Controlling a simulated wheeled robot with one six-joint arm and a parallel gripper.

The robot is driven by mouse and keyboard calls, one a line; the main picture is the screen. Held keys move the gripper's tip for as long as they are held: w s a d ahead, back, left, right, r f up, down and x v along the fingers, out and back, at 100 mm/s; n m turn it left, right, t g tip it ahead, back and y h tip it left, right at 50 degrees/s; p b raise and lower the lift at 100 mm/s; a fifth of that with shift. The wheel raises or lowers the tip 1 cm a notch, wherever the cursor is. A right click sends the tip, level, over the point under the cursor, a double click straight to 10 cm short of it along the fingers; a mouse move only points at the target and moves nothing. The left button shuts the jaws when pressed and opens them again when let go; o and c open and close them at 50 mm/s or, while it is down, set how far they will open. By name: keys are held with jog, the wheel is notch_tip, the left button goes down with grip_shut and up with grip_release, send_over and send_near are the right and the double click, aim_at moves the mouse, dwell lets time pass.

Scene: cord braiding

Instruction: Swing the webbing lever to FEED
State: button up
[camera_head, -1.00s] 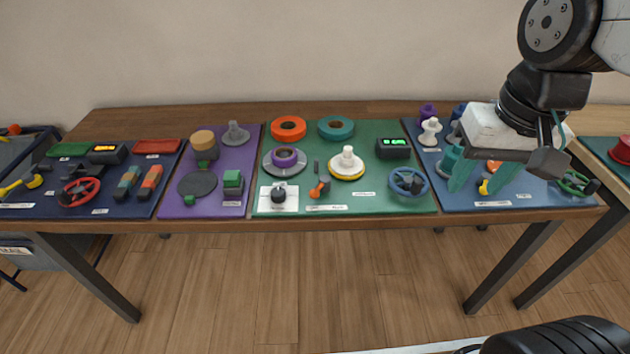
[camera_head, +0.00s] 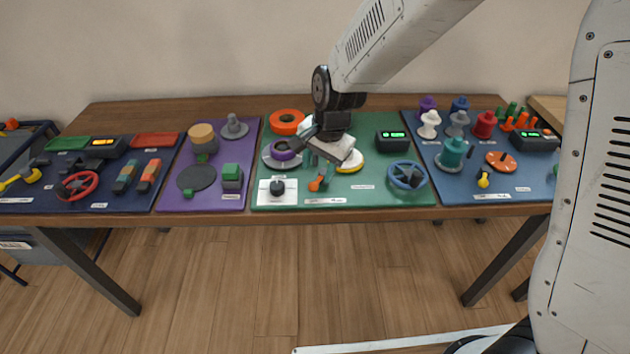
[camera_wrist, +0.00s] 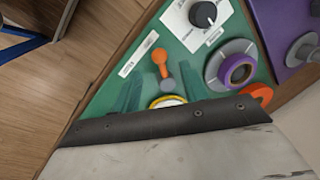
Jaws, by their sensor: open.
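An orange-knobbed lever (camera_head: 316,184) is on the green mat, behind a small white label strip whose text I cannot read. In the wrist view its orange knob (camera_wrist: 159,57) and grey pivot end show between the teal fingers. I cannot tell from any label whether it is the webbing lever. My gripper (camera_head: 319,168) is open and empty, angled down over this lever; its fingers also show in the wrist view (camera_wrist: 157,86). I cannot tell whether the fingers touch the lever. The gripper hides part of the lever in the head view.
A black knob on a white plate (camera_head: 264,198) is left of the lever. A purple-cored spool (camera_head: 284,150) and a yellow-rimmed white disc (camera_head: 350,165) are close behind. A blue handwheel (camera_head: 395,181) is to the right. The mat's front strip is mostly clear.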

aim_at(314, 184)
jog(key=f, duration=0.5)
jog(key=shift+w+a+f, duration=0.3)
jog(key=shift+a, duration=0.1)
grip_shut()
